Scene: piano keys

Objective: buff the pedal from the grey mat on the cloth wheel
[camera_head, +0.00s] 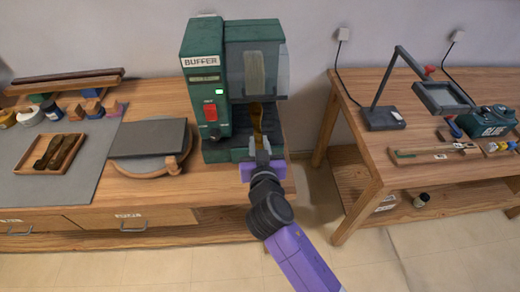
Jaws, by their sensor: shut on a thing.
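The green buffer (204,95) stands on the wooden bench, with a red switch on its front and a clear shield over its right part. The pale cloth wheel (256,72) shows behind the shield. My gripper (262,152) is at the buffer's open front, shut on a brass-coloured pedal (257,117). The pedal points up, just below the cloth wheel; I cannot tell whether they touch. The grey mat (85,180) lies on the left of the bench. A wooden tray (33,170) on it holds more brass-coloured pedals.
A round wooden stand with a dark slab (150,137) sits left of the buffer. Small jars and blocks line the mat's back edge. A second table (365,150) on the right holds a magnifier lamp (382,118) and tools, with a floor gap between the tables.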

